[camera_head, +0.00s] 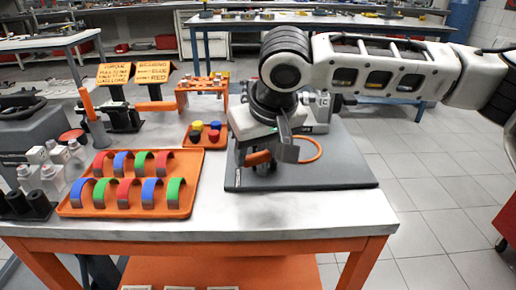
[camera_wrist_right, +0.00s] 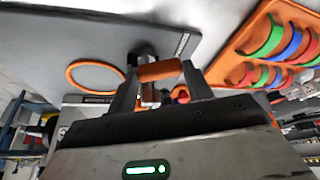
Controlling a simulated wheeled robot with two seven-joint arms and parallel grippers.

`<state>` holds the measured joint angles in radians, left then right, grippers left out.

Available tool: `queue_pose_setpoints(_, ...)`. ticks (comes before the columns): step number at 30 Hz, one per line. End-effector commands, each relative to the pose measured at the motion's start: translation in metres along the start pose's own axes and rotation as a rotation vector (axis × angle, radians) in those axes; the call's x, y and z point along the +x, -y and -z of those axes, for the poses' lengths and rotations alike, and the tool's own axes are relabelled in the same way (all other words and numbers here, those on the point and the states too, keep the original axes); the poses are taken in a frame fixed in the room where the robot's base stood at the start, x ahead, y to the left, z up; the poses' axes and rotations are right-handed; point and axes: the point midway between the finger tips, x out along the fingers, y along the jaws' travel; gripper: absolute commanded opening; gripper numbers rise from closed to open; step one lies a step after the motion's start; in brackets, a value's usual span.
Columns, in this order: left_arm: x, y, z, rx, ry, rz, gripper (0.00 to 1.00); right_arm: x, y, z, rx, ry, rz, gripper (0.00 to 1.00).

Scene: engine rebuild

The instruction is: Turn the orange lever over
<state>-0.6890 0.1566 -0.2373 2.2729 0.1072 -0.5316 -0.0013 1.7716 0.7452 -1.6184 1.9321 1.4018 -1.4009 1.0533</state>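The orange lever (camera_head: 258,158) is a short orange handle low over the dark grey mat, partly hidden by my right gripper (camera_head: 265,153). In the right wrist view the lever (camera_wrist_right: 160,70) lies crosswise between the two spread fingers of my right gripper (camera_wrist_right: 160,78), with a dark mount behind it. The fingers stand near its two ends; whether they touch it is hard to see. My left gripper is not in view.
An orange ring (camera_head: 305,149) lies on the grey mat (camera_head: 345,172) beside the gripper. An orange tray (camera_head: 125,211) with several coloured arches is at the left, a small tray (camera_head: 196,142) with coloured caps behind it. The table's front strip is clear.

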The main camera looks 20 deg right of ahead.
Motion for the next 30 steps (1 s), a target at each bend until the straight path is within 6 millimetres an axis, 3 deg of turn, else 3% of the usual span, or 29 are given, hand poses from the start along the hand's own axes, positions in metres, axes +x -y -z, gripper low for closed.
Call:
queue_pose_setpoints(5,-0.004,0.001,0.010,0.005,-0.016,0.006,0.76,-0.002,0.000,0.001,0.022,0.001,-0.010,0.28)
queue_pose_setpoints(13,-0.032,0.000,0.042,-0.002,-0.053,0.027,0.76,-0.004,0.002,0.004,0.150,0.005,-0.063,0.28)
queue_pose_setpoints(30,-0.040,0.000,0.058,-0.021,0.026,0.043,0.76,-0.001,0.001,0.010,0.481,0.003,-0.201,0.28)
